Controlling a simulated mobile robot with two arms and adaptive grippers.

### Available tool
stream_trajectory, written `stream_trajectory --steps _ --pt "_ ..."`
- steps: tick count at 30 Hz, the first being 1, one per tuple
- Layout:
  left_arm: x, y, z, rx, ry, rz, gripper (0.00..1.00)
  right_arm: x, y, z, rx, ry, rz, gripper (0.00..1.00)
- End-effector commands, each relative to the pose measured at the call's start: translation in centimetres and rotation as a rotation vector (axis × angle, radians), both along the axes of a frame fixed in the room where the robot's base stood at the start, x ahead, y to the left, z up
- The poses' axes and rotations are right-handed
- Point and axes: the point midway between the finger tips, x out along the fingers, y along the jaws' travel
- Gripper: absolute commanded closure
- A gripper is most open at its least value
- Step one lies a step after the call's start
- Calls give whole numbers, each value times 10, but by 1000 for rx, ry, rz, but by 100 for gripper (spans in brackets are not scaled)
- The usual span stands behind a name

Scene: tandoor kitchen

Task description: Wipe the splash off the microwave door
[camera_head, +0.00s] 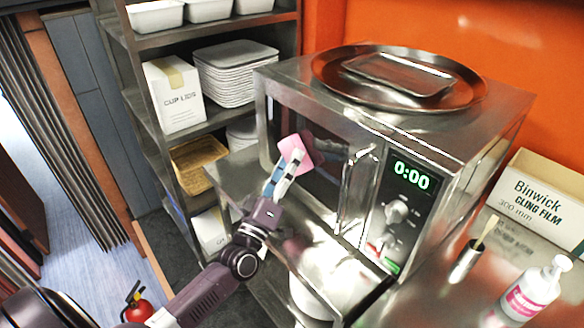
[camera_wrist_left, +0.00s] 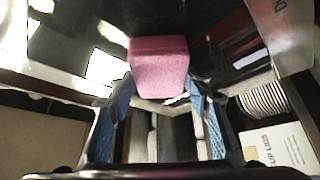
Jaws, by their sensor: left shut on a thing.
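The steel microwave (camera_head: 440,135) stands on the counter, with its dark-windowed door (camera_head: 310,112) on the left of its front and a vertical handle (camera_head: 357,185) beside the control panel. My left gripper (camera_head: 288,168) is shut on a pink sponge (camera_head: 306,151) in front of the door window. In the left wrist view the sponge (camera_wrist_left: 160,70) sits between the blue finger pads. I cannot tell whether it touches the glass. A dim pinkish patch on the window beside the sponge may be its reflection. No splash can be made out clearly. My right gripper is out of view.
A round metal tray (camera_head: 330,83) lies on the microwave. A shelf rack (camera_head: 115,30) stands left, holding a cup lids box (camera_head: 173,98).

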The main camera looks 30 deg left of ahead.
Motion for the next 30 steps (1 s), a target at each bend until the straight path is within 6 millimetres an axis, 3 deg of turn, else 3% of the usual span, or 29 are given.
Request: stream_trajectory --steps 24,30 --pt "22 54 -1 1 0 3 74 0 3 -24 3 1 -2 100" --pt "23 56 0 0 0 3 74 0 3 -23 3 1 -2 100"
